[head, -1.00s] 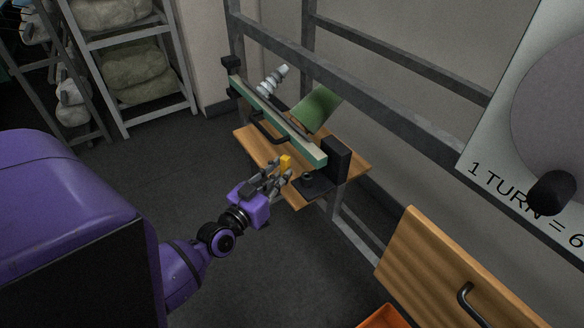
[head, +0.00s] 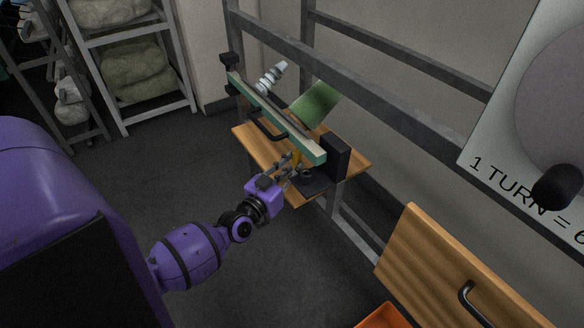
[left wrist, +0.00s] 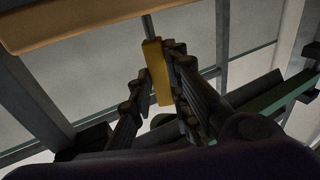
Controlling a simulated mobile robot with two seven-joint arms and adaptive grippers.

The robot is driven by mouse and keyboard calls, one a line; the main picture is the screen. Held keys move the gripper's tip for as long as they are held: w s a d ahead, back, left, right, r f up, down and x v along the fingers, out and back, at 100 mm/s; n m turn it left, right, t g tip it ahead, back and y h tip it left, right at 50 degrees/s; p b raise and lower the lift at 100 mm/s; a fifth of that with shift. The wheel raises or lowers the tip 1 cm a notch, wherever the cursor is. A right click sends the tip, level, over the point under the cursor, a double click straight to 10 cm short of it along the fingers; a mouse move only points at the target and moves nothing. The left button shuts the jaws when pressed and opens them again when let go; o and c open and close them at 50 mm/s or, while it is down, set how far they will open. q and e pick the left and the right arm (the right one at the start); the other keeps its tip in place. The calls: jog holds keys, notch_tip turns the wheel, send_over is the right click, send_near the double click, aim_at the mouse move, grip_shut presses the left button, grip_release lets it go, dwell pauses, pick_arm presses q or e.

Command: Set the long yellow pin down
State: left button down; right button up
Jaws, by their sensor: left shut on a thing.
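The long yellow pin (head: 297,158) is small and partly hidden by fingers in the head view. In the left wrist view the pin (left wrist: 157,70) stands out as a yellow bar between the dark fingers. My left gripper (head: 288,166) is shut on it, beside the near edge of the wooden shelf (head: 345,163) and close to a black block with a round socket-like top (head: 307,175). I cannot tell whether the pin touches anything below. My right gripper is not in view.
A green-edged rail (head: 285,127) runs along the shelf, with a black upright block (head: 336,157) at its near end. A green panel (head: 315,105) and white spools (head: 271,78) stand behind. Grey frame beams cross behind. A wooden panel with a handle (head: 450,275) is at the lower right.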

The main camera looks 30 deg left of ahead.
pick_arm(q)
jog(key=shift+f, duration=0.25)
jog(key=c, duration=1.7)
grip_release()
jog(key=shift+o, duration=0.2)
jog(key=shift+r, duration=0.25)
jog(key=shift+s, duration=0.3)
jog(key=s, duration=1.1)
jog(key=s+d+f+g, duration=0.3)
jog(key=s+d+f, duration=0.2)
jog(key=s, duration=0.4)
jog(key=s+d+f+g, duration=0.3)
jog(key=s+d+f, duration=0.2)
jog(key=s+f, duration=0.3)
jog(key=s+d+f+g, duration=0.4)
jog(key=s+f, duration=0.3)
jog(key=s, duration=0.4)
jog(key=shift+s+d, duration=0.35)
jog(key=shift+d, duration=0.2)
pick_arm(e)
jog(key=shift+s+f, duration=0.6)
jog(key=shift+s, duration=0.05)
